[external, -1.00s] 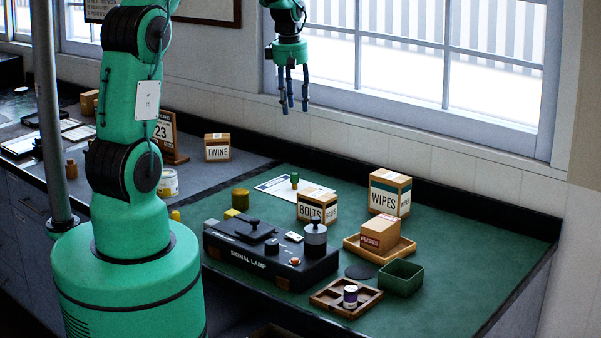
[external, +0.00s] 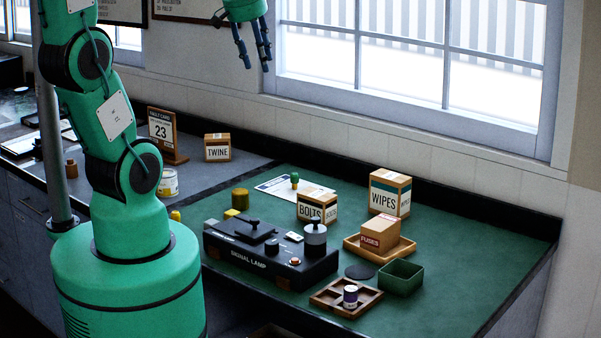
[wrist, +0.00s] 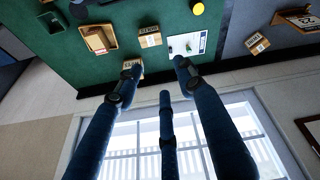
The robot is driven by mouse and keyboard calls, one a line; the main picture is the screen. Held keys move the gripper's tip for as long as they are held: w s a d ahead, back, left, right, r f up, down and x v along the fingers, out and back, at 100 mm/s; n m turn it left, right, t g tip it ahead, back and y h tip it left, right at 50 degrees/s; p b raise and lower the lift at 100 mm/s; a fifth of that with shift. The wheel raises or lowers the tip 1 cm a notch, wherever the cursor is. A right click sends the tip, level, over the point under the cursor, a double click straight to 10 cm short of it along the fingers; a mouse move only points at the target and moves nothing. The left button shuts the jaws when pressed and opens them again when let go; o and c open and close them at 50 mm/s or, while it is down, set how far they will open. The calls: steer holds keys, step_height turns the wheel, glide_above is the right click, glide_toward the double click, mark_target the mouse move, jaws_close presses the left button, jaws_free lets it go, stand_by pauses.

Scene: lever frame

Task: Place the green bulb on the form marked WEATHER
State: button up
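The form also shows in the wrist view (wrist: 178,42).
The BOLTS box (external: 315,206) stands close to the form's right side. Further right are the WIPES box (external: 389,194), a FUSES box (external: 378,236) on a tray, and a green bin (external: 400,278). The black signal lamp (external: 255,252) sits in front. The bench's right side is clear.

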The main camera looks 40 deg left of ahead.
steer(key=s+d+m+t, duration=0.1)
steer(key=s+d+m, duration=0.2)
steer(key=s, duration=1.2)
steer(key=m, duration=0.3)
steer(key=shift+s+t, duration=0.2)
steer(key=shift+t, duration=0.1)
steer(key=shift+f, duration=0.15)
step_height(320, 180, down, 8)
steer(key=b, duration=0.8)
steer(key=shift+f+b, duration=0.25)
steer(key=shift+b, duration=0.1)
